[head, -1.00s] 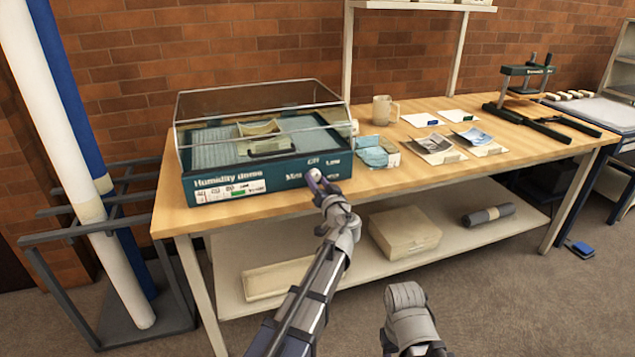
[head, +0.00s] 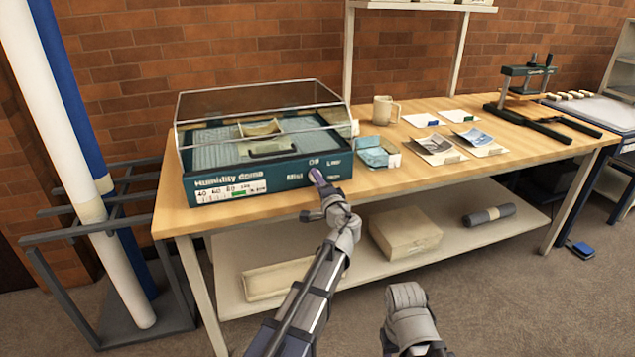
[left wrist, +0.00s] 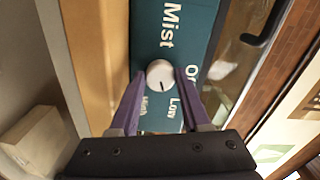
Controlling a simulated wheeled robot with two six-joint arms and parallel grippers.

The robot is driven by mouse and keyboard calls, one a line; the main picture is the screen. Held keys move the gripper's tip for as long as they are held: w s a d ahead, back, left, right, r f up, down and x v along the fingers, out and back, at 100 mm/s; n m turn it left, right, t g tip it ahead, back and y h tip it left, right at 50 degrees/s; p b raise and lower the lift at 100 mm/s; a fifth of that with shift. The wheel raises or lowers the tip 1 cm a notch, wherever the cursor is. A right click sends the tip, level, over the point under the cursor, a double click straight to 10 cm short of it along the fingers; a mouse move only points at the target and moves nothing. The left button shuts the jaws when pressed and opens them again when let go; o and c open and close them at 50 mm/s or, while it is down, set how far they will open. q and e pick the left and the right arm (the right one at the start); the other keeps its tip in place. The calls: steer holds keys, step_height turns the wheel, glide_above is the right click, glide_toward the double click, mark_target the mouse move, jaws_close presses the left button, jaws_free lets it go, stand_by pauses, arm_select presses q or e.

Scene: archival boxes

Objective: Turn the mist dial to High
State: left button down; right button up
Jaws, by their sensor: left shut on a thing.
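The humidity dome (head: 270,176) stands on the table with a dark teal front panel. The white round mist dial (left wrist: 160,73) shows in the left wrist view, with Mist, Off, Low and High printed around it. Its dark pointer line lies on the side toward Low and High, seemingly nearer Low. My left gripper (head: 318,178) is at the panel's right part; in the left wrist view its purple fingers (left wrist: 160,76) are shut on the dial, one on each side. In the head view the gripper mostly hides the dial. My right gripper is out of view; only part of that arm shows.
A blue packet (head: 375,152), a mug (head: 385,109) and photos (head: 432,148) lie right of the dome on the wooden table (head: 420,187). A press (head: 530,80) stands farther right. The lower shelf holds a box (head: 404,233). Tall rolls (head: 75,150) stand at left.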

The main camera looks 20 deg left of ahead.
arm_select(q)
steer(key=m, duration=0.5)
steer(key=shift+m, duration=0.3)
steer(key=shift+r+m, duration=0.1)
steer(key=shift+m, duration=2)
steer(key=shift+c, duration=1.8)
jaws_free()
steer(key=v, duration=0.8)
steer(key=shift+w, duration=0.1)
